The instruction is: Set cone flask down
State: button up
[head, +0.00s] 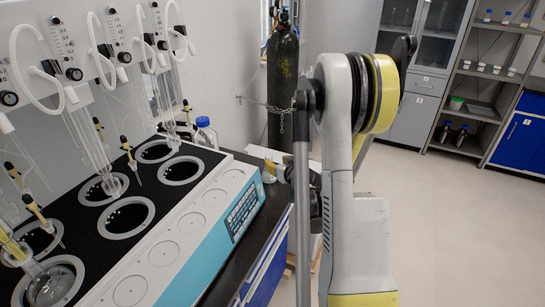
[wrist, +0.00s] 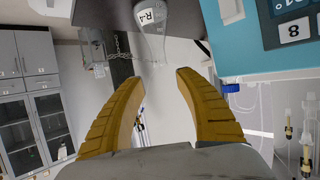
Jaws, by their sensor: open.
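The clear cone flask (wrist: 153,22) with an "R-1" label shows at the top of the wrist view, where the picture is upside down. Its base meets the dark bench top (wrist: 185,22) and its narrow neck points toward my gripper (wrist: 157,80). My gripper's two yellow fingers are spread, with nothing between them. The flask is just beyond the fingertips and appears apart from them. In the head view my gripper (head: 277,168) is by the bench edge, partly hidden by my arm, and the flask is hard to make out there.
The multi distiller (head: 180,240) with its teal front, round wells and glassware fills the left side close by. A blue-capped bottle (head: 204,134) stands behind it. A dark gas cylinder (head: 283,85) is chained at the wall. The floor (head: 460,230) at right is clear.

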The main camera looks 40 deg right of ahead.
jog(key=a+r+y, duration=0.1)
jog(key=a+r, duration=0.1)
jog(key=a, duration=0.2)
jog(key=a+r+n, duration=0.1)
jog(key=a+r, duration=0.1)
jog(key=a, duration=0.3)
jog(key=a+r+g+y, duration=0.1)
jog(key=a+r, duration=0.2)
jog(key=a, duration=0.1)
jog(key=shift+s+a+n+y, duration=0.15)
jog(key=shift+n+y, duration=0.15)
jog(key=s+a+r+n+g+y, duration=0.1)
jog(key=s+a+r+g, duration=0.15)
jog(key=s+a, duration=0.55)
jog(key=s+a+r+n+g+y, duration=0.1)
jog(key=s+a+r+y, duration=0.2)
jog(key=a, duration=0.9)
jog(key=s+a+g+h, duration=0.1)
jog(key=s+a, duration=0.3)
jog(key=s, duration=0.6)
jog(key=shift+n+h, duration=0.3)
jog(key=shift+n, duration=0.1)
